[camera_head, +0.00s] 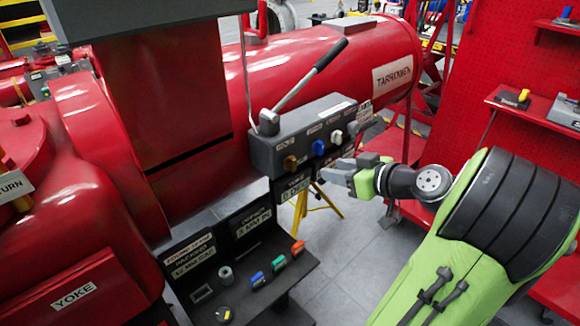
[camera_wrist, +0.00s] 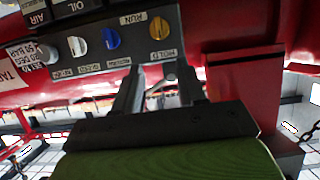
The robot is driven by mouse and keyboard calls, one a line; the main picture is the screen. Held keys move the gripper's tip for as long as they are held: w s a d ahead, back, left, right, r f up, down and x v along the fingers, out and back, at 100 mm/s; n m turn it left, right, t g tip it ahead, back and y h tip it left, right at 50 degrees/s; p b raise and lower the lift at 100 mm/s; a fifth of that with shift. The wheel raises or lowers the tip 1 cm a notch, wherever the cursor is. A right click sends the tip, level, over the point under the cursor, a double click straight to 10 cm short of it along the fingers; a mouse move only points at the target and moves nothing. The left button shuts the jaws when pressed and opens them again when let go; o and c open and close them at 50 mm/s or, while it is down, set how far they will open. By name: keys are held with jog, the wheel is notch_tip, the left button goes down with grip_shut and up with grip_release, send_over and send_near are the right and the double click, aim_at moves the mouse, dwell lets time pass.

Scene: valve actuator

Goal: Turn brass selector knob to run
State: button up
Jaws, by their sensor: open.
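The brass selector knob (camera_head: 290,163) is on the front face of the dark grey control box (camera_head: 268,146), left of a blue knob and a white knob. In the wrist view the brass knob (camera_wrist: 159,27) shows in the upper middle, beside a label reading RUN (camera_wrist: 133,19). Its pointing direction is hard to make out. My gripper (camera_head: 338,172) is in front of the box, to the right of the brass knob in the head view. In the wrist view its two fingers (camera_wrist: 160,78) are apart and empty, with the knob beyond the tips, untouched.
The blue knob (camera_head: 318,147) and white knob (camera_head: 336,137) sit beside the brass one. A lever with a black grip (camera_head: 331,54) rises from the box. A shelf below holds blue, green and orange small items (camera_head: 278,263). A red cylinder (camera_head: 300,65) lies behind.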

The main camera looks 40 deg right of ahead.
aim_at(295, 162)
jog(key=b+x, duration=0.2)
jog(key=x, duration=1.1)
jog(key=shift+w+f, duration=0.15)
jog(key=shift+w, duration=0.2)
jog(key=shift+c, duration=0.3)
grip_shut()
